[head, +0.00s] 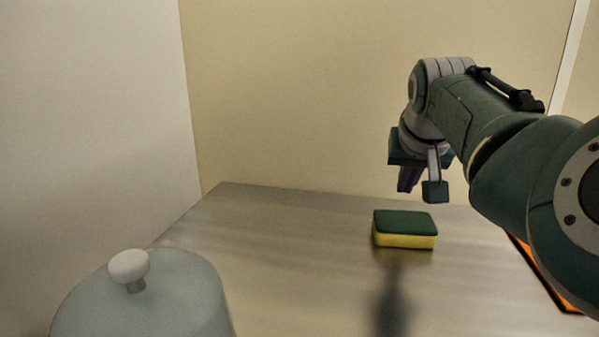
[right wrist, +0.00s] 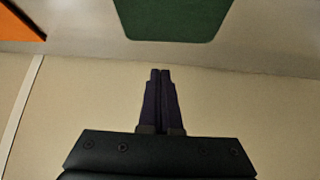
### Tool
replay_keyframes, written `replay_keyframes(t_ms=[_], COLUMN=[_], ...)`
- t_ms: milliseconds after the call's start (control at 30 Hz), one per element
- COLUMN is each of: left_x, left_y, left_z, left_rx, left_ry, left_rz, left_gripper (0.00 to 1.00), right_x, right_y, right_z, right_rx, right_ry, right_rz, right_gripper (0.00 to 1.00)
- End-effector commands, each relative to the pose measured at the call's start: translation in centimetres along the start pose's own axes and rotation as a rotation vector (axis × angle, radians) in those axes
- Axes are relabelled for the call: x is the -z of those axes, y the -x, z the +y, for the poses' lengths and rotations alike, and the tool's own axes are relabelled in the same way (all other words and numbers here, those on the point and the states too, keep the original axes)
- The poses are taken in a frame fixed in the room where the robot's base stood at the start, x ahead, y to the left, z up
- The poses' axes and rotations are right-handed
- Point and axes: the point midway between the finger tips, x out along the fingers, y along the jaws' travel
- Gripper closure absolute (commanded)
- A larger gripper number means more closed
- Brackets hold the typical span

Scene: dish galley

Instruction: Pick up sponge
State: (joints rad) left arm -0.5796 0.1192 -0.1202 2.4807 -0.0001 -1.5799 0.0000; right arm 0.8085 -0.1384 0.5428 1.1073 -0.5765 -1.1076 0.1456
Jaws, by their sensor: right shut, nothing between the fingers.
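A sponge (head: 404,229) with a green top and a yellow lower part lies flat on the metal counter in the head view. Its green top also shows at the upper edge of the right wrist view (right wrist: 172,18), cut off by the frame. My right gripper (head: 409,180) is above the counter, over and slightly behind the sponge, apart from it. In the right wrist view its two dark fingers (right wrist: 160,75) are together with nothing between them. My left gripper is not in view.
The metal counter (head: 280,255) is bare around the sponge. A pale blue-grey domed lid with a white knob (head: 130,266) stands at the front left. An orange, dark-edged flat object (head: 545,272) lies at the right, partly behind my arm. Walls close the back and left.

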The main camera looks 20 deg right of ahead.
Motion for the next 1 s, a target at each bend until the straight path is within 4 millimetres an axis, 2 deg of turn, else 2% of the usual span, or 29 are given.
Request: replay_keyframes(t_ms=[33,267,300,600,1000], left_x=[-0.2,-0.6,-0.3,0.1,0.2], left_y=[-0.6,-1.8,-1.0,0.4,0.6], left_z=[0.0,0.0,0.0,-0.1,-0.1], left_rx=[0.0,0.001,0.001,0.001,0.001], left_ry=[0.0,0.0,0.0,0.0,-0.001], left_rz=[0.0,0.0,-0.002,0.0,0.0], left_gripper=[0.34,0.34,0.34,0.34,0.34], right_x=[-0.1,-0.2,-0.3,-2.4,-3.2], right_y=[-0.9,-3.0,-2.3,-0.6,-0.2], right_z=[0.1,0.0,-0.1,-0.1,0.0], right_rx=[-0.001,0.0,0.001,0.001,0.0], right_ry=[0.0,-0.001,-0.001,0.0,-0.001], right_rz=[-0.001,-0.001,0.0,-0.001,0.0], right_gripper=[1.0,1.0,1.0,1.0,1.0])
